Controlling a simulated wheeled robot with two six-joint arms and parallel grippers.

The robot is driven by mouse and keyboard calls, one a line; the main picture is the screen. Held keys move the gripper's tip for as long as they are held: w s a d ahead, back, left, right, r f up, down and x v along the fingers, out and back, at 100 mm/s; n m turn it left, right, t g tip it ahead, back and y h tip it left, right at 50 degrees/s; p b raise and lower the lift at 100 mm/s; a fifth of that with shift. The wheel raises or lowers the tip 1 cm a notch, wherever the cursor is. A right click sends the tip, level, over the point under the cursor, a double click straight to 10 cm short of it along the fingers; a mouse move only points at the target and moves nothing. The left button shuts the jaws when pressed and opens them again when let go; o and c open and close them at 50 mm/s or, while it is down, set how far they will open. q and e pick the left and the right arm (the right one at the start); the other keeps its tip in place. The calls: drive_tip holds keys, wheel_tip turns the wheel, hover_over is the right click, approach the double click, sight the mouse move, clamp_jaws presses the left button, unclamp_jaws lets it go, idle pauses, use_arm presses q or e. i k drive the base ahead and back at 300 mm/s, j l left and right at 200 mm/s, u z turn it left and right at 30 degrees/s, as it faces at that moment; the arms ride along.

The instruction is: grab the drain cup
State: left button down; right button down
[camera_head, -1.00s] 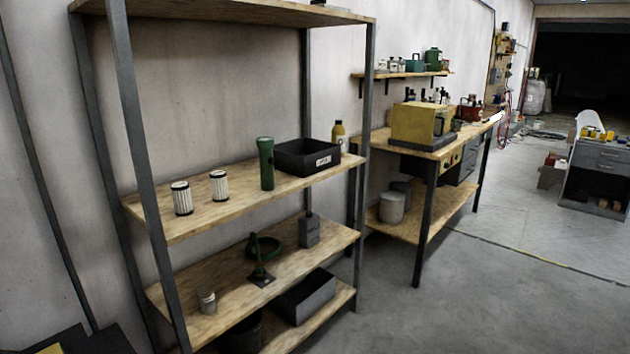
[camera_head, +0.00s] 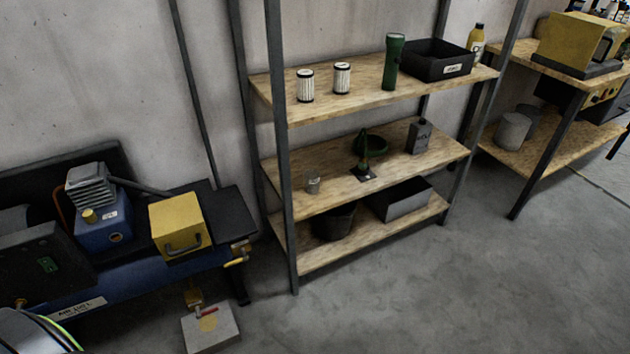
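A small pale grey cup-like item (camera_head: 313,182) stands at the left end of the middle shelf board. It is the likeliest drain cup in view, but its details are too small to be sure. A larger dark round container (camera_head: 334,222) sits on the bottom board below it, partly hidden in shadow. Neither of my grippers shows in the head view.
The rack (camera_head: 283,215) also holds two white filters, a green flashlight (camera_head: 393,62) and bins. At left stands a blue machine (camera_head: 110,225) with a yellow box (camera_head: 180,225). A grey block (camera_head: 210,332) lies below its red-handled valve. Floor before the rack is clear.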

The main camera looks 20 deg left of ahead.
sight(311, 176)
drive_tip(key=i+l+u, duration=0.15)
drive_tip(key=i, duration=0.3)
drive_tip(key=i+l+u, duration=0.15)
drive_tip(key=i, duration=0.35)
drive_tip(key=l, duration=0.05)
